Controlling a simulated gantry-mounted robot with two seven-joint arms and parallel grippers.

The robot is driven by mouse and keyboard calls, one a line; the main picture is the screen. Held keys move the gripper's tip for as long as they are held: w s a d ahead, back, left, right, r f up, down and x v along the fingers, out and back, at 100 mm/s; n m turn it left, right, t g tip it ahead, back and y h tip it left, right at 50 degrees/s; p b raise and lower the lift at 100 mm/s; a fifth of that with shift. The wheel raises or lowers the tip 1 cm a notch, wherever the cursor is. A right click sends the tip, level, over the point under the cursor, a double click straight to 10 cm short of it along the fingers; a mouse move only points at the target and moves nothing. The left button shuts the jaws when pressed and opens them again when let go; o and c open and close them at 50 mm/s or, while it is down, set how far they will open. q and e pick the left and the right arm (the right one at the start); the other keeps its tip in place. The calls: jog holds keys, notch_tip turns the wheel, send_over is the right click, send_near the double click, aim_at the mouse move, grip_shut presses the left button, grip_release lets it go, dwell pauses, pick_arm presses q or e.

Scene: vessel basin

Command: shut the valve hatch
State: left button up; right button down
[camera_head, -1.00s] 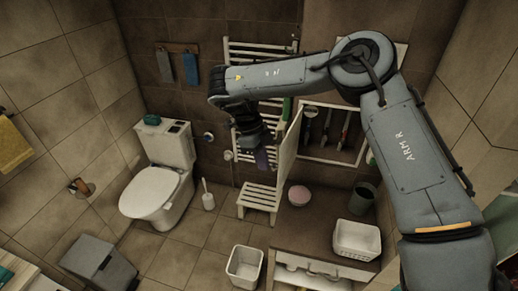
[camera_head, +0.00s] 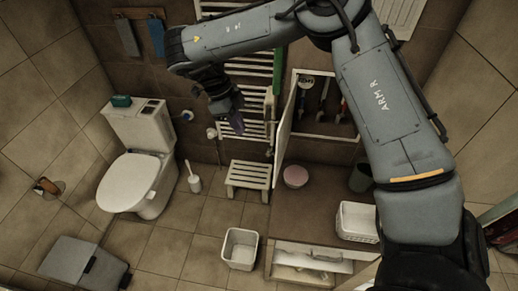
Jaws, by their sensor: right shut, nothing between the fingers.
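The valve hatch is a pale door (camera_head: 285,123) on the back wall. It stands open, swung out from the left side of its framed recess (camera_head: 325,133). Valves and pipes with red and blue handles show inside the recess. My right gripper (camera_head: 237,124) is shut and empty. It points down to the left of the door, in front of the towel radiator, apart from the door in the picture. My right arm reaches across the top of the view. My left gripper is not in view.
A white slatted stool (camera_head: 248,176) stands below the gripper. A toilet (camera_head: 135,180) is at left. A pink-lidded bowl (camera_head: 295,176), a dark bin (camera_head: 361,177), a white basket (camera_head: 357,221) and a white bin (camera_head: 240,248) stand around.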

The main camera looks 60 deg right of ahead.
pick_arm(q)
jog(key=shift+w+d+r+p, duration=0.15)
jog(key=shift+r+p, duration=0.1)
jog(key=shift+p, duration=0.45)
pick_arm(e)
jog(key=s+d+f, duration=0.1)
jog(key=s+f, duration=0.5)
jog(key=shift+d, duration=0.3)
jog(key=shift+f, duration=0.1)
jog(key=shift+s, duration=0.1)
